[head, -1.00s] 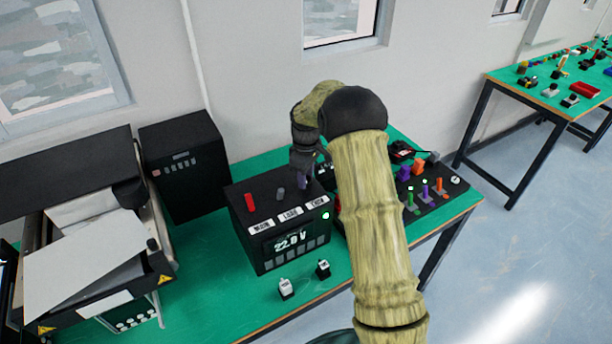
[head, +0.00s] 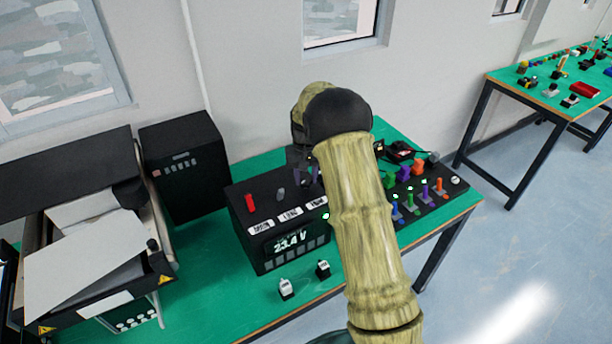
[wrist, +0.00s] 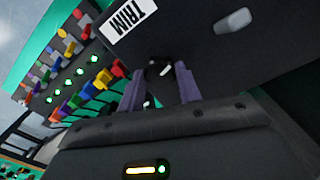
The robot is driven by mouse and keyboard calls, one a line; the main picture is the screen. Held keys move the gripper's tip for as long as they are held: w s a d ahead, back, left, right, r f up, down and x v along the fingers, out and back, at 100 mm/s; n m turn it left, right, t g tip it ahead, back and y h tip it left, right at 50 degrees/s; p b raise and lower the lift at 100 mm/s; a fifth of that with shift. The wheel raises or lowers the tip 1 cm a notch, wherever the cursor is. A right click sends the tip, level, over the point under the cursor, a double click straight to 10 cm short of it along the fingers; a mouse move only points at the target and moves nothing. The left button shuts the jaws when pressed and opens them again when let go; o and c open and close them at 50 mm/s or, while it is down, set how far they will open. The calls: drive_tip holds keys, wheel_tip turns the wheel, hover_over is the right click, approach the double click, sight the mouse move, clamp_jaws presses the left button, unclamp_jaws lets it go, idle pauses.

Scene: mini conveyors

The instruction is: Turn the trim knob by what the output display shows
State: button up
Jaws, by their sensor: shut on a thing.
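The black power unit (head: 245,235) stands on the green table. Its output display (head: 290,241) reads about 23.4 V. A red handle (head: 250,203) and a grey handle (head: 281,194) stand on its top, above white labels. My gripper (head: 309,176) is over the right part of the top, where it hides the trim knob in the head view. In the wrist view, a dark trim knob (wrist: 160,70) with white marks is between the two purple fingers, beside the TRIM label (wrist: 127,15). My gripper is shut on it. The grey handle also shows there (wrist: 233,20).
A panel of coloured switches (head: 440,200) with green lights stands right of the unit, behind my arm. Two small white-topped switches (head: 286,288) (head: 323,269) sit in front. A black box (head: 185,160) and a machine with sheets (head: 80,260) stand left.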

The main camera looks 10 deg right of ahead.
drive_tip(key=m, duration=0.4)
drive_tip(key=shift+r+m, duration=0.1)
drive_tip(key=shift+m, duration=0.2)
drive_tip(key=m+p, duration=0.1)
drive_tip(key=m, duration=0.3)
drive_tip(key=shift+w, duration=0.1)
drive_tip(key=o, duration=1)
